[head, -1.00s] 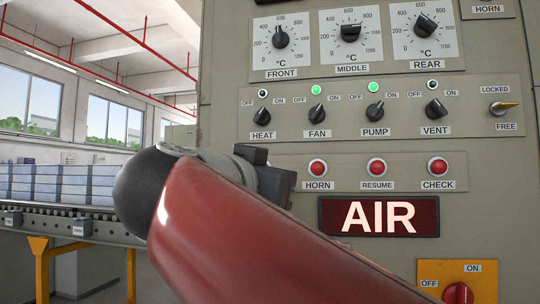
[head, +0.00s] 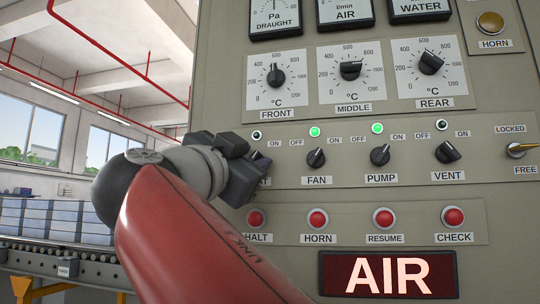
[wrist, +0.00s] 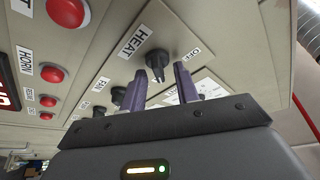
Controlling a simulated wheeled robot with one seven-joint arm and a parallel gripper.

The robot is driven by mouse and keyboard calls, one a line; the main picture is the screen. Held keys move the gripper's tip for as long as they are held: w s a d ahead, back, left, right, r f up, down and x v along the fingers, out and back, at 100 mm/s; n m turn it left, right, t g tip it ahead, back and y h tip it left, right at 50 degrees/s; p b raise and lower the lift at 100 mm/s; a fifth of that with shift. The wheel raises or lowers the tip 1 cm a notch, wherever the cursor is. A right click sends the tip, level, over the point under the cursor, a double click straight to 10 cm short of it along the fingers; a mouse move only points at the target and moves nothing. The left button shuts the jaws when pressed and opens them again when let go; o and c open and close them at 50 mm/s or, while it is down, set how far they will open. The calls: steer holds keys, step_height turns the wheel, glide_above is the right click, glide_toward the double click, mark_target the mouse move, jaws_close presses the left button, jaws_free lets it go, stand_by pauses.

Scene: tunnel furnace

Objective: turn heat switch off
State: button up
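The black heat switch (wrist: 157,62) shows in the wrist view beside its HEAT label and an OFF label. A white mark on it faces the lower edge of the picture; its exact setting is hard to tell. My gripper (wrist: 160,72) is open, with its two purple-grey fingers apart on either side of the switch in the picture. I see no clear contact. In the head view my gripper (head: 240,165) is in front of the switch and hides it and most of its label.
The fan (head: 316,158), pump (head: 380,155) and vent (head: 448,152) knobs sit in the same row to the right. Red buttons, including HORN (head: 318,219), line the panel just below. Temperature dials (head: 276,75) are above.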

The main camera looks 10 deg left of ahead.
steer(key=shift+c, duration=0.4)
jaws_close()
steer(key=shift+f+n+b, duration=0.1)
steer(key=shift+n+b, duration=0.25)
steer(key=shift+n, duration=0.15)
steer(key=n+t+y+b, duration=0.1)
steer(key=n+y, duration=0.1)
steer(key=n, duration=0.2)
steer(key=shift+d+b, duration=0.1)
steer(key=shift+b, duration=0.25)
steer(key=n+y, duration=0.1)
steer(key=n, duration=0.1)
steer(key=n+y+b, duration=0.1)
steer(key=n+y, duration=0.1)
steer(key=n, duration=0.1)
steer(key=shift+n+t, duration=0.3)
steer(key=shift+t, duration=0.1)
steer(key=n+y, duration=0.1)
steer(key=n, duration=0.2)
steer(key=n+y+p, duration=0.1)
steer(key=n+y, duration=0.1)
steer(key=n, duration=0.1)
steer(key=shift+r, duration=0.2)
steer(key=shift+f+n+g+y+p, duration=0.1)
steer(key=shift+n+g+y+p, duration=0.45)
steer(key=shift+n+y, duration=0.85)
steer(key=shift+n+h, duration=0.4)
steer(key=shift+n, duration=0.1)
